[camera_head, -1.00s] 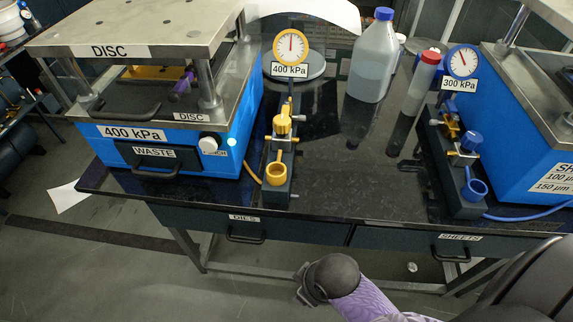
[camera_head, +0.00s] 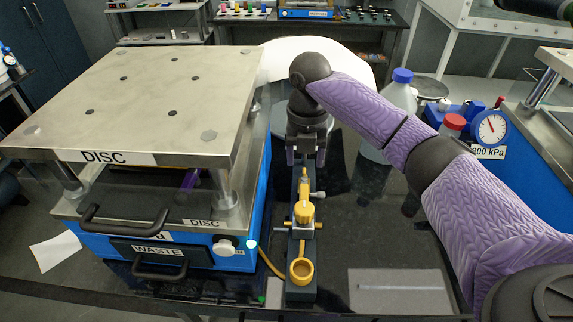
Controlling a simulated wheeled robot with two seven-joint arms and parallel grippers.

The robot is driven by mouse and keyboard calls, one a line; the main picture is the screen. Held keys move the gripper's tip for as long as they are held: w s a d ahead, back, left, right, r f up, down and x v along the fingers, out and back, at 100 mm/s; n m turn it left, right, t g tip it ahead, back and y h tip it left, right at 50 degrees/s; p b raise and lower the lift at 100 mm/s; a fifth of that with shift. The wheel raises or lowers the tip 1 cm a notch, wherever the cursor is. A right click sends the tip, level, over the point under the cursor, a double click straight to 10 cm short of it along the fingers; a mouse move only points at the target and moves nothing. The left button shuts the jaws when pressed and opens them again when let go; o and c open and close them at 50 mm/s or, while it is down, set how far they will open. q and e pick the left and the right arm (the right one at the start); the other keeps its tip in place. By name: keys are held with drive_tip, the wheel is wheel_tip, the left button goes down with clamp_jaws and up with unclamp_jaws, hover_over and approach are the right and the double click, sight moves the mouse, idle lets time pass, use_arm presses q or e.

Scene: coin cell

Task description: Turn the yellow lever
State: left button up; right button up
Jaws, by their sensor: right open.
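The yellow valve (camera_head: 304,214), with a narrow yellow lever (camera_head: 304,184) pointing away from me, sits on a dark narrow rail to the right of the blue disc press. A yellow ring-shaped cup (camera_head: 301,271) is at the rail's near end. My right gripper (camera_head: 306,157) points down above the rail, just beyond the lever. Its two dark fingers are apart with nothing seen between them. I cannot tell whether a finger touches the lever. The yellow-rimmed gauge is hidden behind my right gripper and arm. My left gripper is not in view.
The disc press (camera_head: 262,200) stands close on the left.

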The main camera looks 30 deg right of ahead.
sight(304, 193)
drive_tip(key=shift+w+d+f, duration=0.1)
drive_tip(key=shift+w+f, duration=0.05)
drive_tip(key=shift+f, duration=0.05)
drive_tip(key=f, duration=0.2)
drive_tip(key=s+f+b, duration=0.1)
drive_tip(key=shift+f, duration=0.4)
wheel_tip(304, 193, down, 5)
drive_tip(key=shift+r+b, duration=0.2)
drive_tip(key=shift+b, duration=0.25)
drive_tip(key=shift+f, duration=0.25)
drive_tip(key=shift+c, duration=1.3)
clamp_jaws()
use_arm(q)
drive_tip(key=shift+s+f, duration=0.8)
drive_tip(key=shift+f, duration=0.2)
